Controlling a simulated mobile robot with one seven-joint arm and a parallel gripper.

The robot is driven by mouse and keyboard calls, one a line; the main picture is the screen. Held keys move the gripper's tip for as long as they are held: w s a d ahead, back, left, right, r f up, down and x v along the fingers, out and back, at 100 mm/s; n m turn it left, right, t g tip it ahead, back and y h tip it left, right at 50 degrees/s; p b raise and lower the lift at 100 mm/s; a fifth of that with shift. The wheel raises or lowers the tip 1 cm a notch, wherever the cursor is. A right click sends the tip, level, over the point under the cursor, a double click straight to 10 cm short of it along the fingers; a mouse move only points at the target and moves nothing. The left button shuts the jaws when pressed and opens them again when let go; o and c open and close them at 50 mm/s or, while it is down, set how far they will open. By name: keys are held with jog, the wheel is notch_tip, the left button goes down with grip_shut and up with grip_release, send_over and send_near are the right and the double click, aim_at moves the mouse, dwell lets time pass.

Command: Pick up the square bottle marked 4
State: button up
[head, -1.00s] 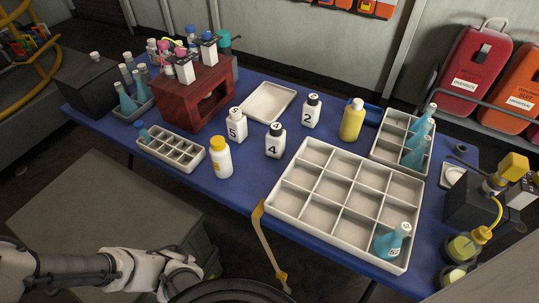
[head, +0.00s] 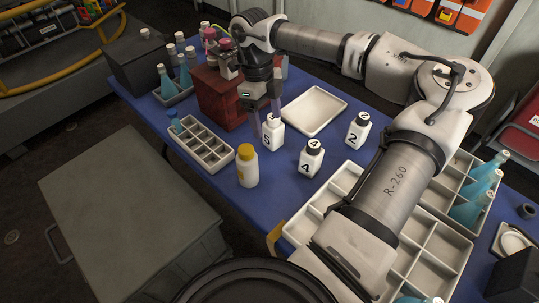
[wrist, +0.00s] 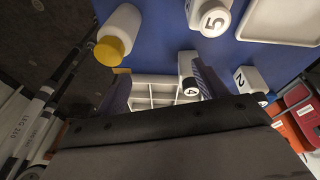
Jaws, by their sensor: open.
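The square bottle marked 4 (head: 310,162) is white with a black cap and stands upright on the blue table. My gripper (head: 266,122) is open and empty, pointing down over the table, left of bottle 4 and close to bottle 5 (head: 272,137). In the head view its fingers overlap bottle 5; I cannot tell whether they touch. The fingers also show in the wrist view (wrist: 160,74).
Bottle 2 (head: 357,134) stands right of bottle 4. A yellow-capped white bottle (head: 247,170) stands to the left. An empty tray (head: 314,110) lies behind. A divided tray (head: 301,226) is in front, partly hidden by my arm. A red box (head: 220,100) is at the back left.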

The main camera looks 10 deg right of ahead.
jog(key=m+h, duration=0.2)
send_near(314, 156)
jog(key=shift+g, duration=0.4)
jog(key=f, duration=0.2)
jog(key=d+f+p, duration=0.1)
jog(key=w+d+f, duration=0.1)
jog(key=f, duration=0.1)
jog(key=shift+d+f, duration=0.2)
jog(key=shift+f, duration=0.1)
jog(key=shift+a+p+x, duration=0.15)
jog(key=shift+p+x, duration=0.55)
jog(key=shift+x, duration=0.8)
jog(key=shift+a+p+x, duration=0.2)
jog(key=shift+p+x, duration=0.45)
jog(key=shift+x, duration=0.9)
jog(key=shift+s, duration=0.1)
jog(key=shift+c, duration=0.4)
jog(key=c, duration=1.1)
